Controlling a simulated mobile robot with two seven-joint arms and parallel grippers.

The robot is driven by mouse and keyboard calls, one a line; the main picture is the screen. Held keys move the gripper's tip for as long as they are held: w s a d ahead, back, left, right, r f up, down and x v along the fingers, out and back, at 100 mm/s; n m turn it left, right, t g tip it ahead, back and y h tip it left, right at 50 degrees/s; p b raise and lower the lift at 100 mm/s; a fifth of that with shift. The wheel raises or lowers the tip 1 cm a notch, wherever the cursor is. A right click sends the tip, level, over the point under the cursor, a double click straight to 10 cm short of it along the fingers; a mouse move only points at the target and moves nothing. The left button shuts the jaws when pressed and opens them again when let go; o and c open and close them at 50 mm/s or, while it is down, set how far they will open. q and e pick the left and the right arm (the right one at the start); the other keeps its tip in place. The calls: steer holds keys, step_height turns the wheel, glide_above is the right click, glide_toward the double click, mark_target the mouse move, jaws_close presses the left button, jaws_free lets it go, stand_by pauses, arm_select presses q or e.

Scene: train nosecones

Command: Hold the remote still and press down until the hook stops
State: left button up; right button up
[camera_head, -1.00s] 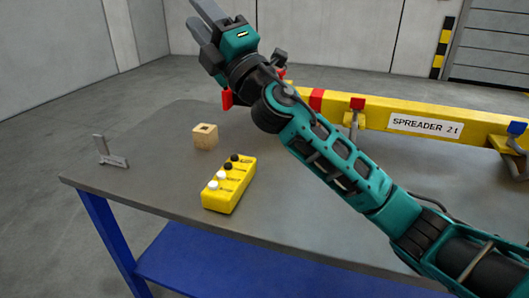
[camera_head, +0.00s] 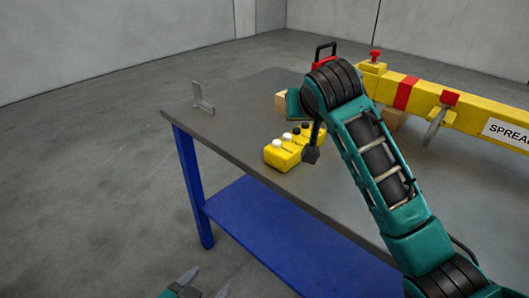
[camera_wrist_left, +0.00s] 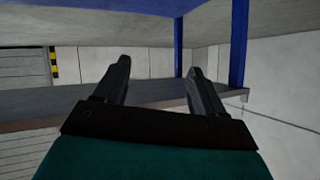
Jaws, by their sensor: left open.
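The yellow remote (camera_head: 283,155) lies on the grey table near its front edge, with white and black buttons on top. My right arm reaches over the table from the right. Its wrist is just above and right of the remote, and a dark part of it overlaps the remote's right end. The fingertips of my right gripper are hidden or cannot be made out. My left gripper (camera_head: 206,283) is low at the bottom edge, off the table and apart from the remote. It is open and empty, as the left wrist view (camera_wrist_left: 158,85) shows. I cannot make out a hoist hook.
A yellow spreader beam (camera_head: 470,113) with red parts lies at the back right. A grey metal bracket (camera_head: 201,98) stands at the table's left corner. A wooden block (camera_head: 281,101) is partly hidden behind my right wrist.

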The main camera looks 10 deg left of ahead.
arm_select(q)
steer(key=o, duration=0.3)
steer(key=w+a+r+m+t, duration=0.1)
steer(key=w+r+m+t, duration=0.1)
steer(key=w+r+m, duration=0.2)
steer(key=shift+w+y, duration=0.3)
steer(key=shift+o, duration=1.1)
steer(key=w+r+m+t+h, duration=0.1)
steer(key=w+r+m+t, duration=0.2)
steer(key=r+m, duration=0.3)
steer(key=shift+w+d+r+m+h, duration=0.2)
steer(key=shift+w+r+m+h, duration=0.15)
steer(key=shift+w+m, duration=0.65)
steer(key=m+g+h, duration=0.3)
steer(key=m+h, duration=0.4)
steer(key=m, duration=1.9)
glide_toward(274, 153)
steer(key=x, duration=1.2)
steer(key=shift+w, duration=0.1)
